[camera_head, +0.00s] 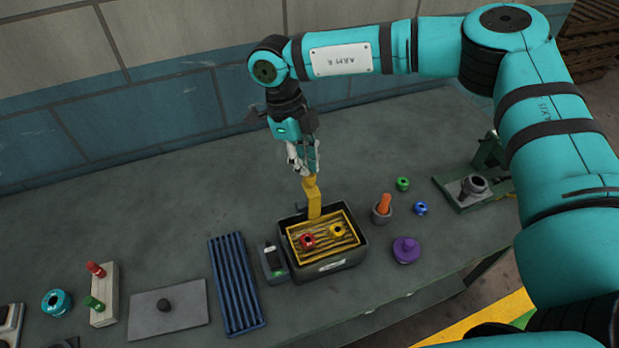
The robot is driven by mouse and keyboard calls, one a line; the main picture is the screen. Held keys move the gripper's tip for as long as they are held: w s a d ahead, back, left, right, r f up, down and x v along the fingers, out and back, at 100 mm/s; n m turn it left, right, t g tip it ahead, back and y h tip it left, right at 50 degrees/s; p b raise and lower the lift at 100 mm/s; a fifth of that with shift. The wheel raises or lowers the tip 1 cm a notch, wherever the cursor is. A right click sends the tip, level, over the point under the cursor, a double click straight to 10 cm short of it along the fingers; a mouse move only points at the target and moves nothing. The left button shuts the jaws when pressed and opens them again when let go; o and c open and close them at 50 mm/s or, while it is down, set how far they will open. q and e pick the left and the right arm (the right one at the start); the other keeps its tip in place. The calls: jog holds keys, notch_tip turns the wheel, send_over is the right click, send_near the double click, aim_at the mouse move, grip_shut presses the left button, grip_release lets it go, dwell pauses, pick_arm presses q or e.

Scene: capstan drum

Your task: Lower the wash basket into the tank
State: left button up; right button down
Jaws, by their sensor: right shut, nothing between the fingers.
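The yellow wash basket (345,254) sits inside the dark grey tank (330,274), its rim close to the tank's rim. A red ring-shaped part (307,241) and a yellow one (338,230) lie in the basket. The basket's upright yellow handle (314,203) stands at the back, with a knob on top. My right gripper (305,172) points down just above the knob, shut and empty. I cannot tell whether the fingertips touch the knob. My left gripper is not in view.
A blue ribbed rack (236,283) lies left of the tank. An orange-handled tool in a grey cup (382,212), a purple knobbed disc (406,250), and green (403,184) and blue (421,208) rings stand to the right. The bench behind the tank is clear.

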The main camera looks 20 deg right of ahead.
jog(key=shift+f, duration=0.15)
notch_tip(320, 180, down, 5)
jog(key=b, duration=0.4)
jog(key=shift+f, duration=0.15)
jog(key=shift+r, duration=0.45)
jog(key=shift+w+a+r, duration=0.25)
jog(key=shift+w+a, duration=0.25)
jog(key=shift+w, duration=0.05)
jog(key=shift+w+a+r, duration=0.2)
jog(key=shift+w+a, duration=0.3)
jog(key=shift+w, duration=0.05)
send_near(305, 184)
notch_tip(305, 184, up, 4)
jog(key=w+a, duration=0.2)
jog(key=w, duration=0.1)
jog(key=shift+a+r, duration=0.2)
